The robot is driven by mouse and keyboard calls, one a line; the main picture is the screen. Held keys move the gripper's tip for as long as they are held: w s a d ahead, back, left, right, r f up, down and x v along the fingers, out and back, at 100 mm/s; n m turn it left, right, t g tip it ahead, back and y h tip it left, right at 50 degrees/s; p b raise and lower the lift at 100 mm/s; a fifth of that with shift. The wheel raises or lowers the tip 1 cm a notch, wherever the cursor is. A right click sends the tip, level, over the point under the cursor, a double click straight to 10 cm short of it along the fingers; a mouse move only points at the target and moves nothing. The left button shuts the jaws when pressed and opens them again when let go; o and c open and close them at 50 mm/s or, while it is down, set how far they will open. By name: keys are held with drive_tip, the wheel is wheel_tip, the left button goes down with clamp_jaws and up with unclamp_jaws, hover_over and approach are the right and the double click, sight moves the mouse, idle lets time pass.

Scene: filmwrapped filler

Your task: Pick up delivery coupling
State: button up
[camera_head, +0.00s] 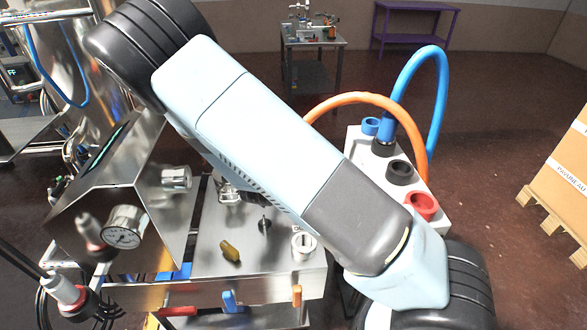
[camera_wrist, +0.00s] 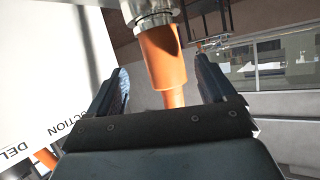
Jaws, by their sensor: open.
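In the wrist view an orange coupling (camera_wrist: 163,58) with a shiny metal end (camera_wrist: 148,10) stands between the two fingers of my gripper (camera_wrist: 161,72). The fingers are open, with a visible gap on each side of the orange part. Its orange lower end runs down behind the gripper's palm and is hidden there. I cannot read a label on it. A white panel (camera_wrist: 45,70) at the left carries printed words, partly cut off, reading "…CTION" and "DEL…". In the head view my gripper is out of sight.
In the head view a white box (camera_head: 437,222) with blue, black and red sockets stands right of my arm. An orange hose (camera_head: 352,98) and a blue hose (camera_head: 441,90) arch near it. A metal bench (camera_head: 205,262) with a gauge (camera_head: 123,235) lies left. A carton (camera_head: 565,165) stands far right.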

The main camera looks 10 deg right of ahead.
drive_tip(key=shift+s+a+n+t+h, duration=0.2)
drive_tip(key=shift+t+h, duration=0.15)
drive_tip(key=shift+t, duration=0.4)
drive_tip(key=shift+s+a+n+t+h, duration=0.2)
drive_tip(key=shift+t+h, duration=0.1)
drive_tip(key=shift+t, duration=0.4)
drive_tip(key=shift+s+a+n+t+h, duration=0.1)
drive_tip(key=shift+s+n+t+h, duration=0.2)
drive_tip(key=shift+t, duration=0.45)
drive_tip(key=shift+x, duration=3.8)
drive_tip(key=shift+f, duration=0.2)
drive_tip(key=shift+c, duration=0.2)
drive_tip(key=c, duration=1.4)
